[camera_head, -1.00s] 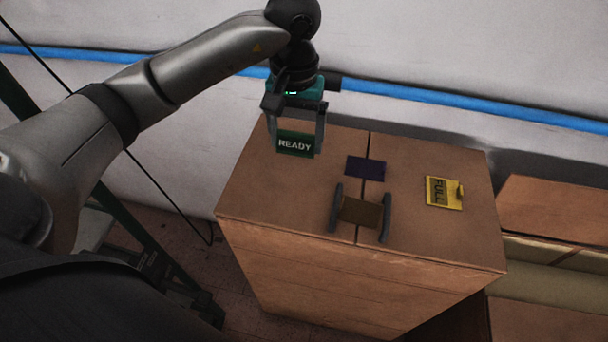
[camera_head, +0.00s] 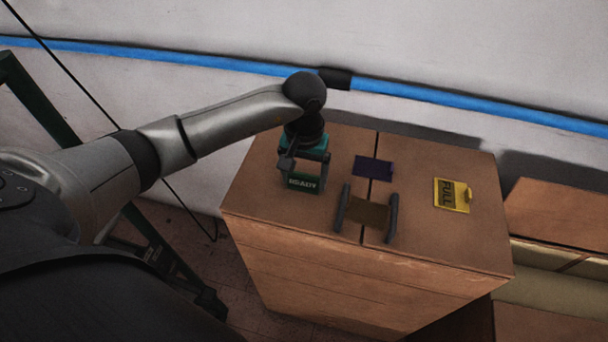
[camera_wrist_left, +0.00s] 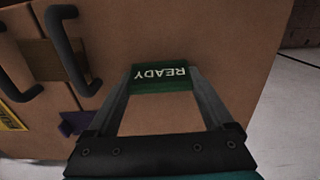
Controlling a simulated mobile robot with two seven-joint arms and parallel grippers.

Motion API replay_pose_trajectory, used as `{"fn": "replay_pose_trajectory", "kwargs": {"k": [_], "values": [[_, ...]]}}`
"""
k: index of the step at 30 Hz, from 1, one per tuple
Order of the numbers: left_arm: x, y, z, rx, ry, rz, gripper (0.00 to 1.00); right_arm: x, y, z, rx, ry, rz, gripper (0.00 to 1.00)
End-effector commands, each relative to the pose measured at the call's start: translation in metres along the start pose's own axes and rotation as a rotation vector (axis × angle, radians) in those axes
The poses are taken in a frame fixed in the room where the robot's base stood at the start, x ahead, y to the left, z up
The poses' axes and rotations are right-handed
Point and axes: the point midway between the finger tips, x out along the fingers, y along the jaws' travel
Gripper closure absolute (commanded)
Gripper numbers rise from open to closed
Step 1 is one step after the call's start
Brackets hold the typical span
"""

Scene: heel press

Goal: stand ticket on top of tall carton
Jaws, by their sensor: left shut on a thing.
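The ticket is a green plate with white READY lettering (camera_head: 304,183). My left gripper (camera_head: 303,182) is shut on it, one finger at each side, over the left part of the tall carton's top (camera_head: 262,195). In the left wrist view the ticket (camera_wrist_left: 163,78) sits between the fingertips with the brown cardboard behind it. I cannot tell whether its lower edge touches the carton. My right gripper is not in view.
On the carton top are a dark purple patch (camera_head: 373,167), a brown piece (camera_head: 368,213) between two dark handle-like bars (camera_head: 392,218), and a yellow FULL tag (camera_head: 451,195). Lower boxes (camera_head: 555,212) stand at the right. A blue pipe (camera_head: 440,97) runs along the wall.

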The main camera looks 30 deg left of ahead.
Motion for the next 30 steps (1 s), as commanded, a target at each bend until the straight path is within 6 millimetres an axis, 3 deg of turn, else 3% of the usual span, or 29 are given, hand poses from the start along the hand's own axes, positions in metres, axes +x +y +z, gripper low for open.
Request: {"fn": "replay_pose_trajectory", "kwargs": {"k": [5,6,9,21,30], "values": [[0.003,-0.001,0.0,0.0,0.001,-0.001,0.65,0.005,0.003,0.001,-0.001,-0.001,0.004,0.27],[0.004,-0.001,0.0,0.0,0.001,-0.001,0.13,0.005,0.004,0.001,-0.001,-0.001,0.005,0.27],[0.003,0.0,0.0,0.0,0.001,-0.001,0.02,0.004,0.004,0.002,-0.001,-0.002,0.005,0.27],[-0.004,0.0,0.0,0.0,0.0,0.0,0.0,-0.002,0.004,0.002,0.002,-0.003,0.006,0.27],[-0.068,-0.001,-0.002,0.001,0.007,-0.001,0.0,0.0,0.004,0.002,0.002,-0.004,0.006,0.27]]}}
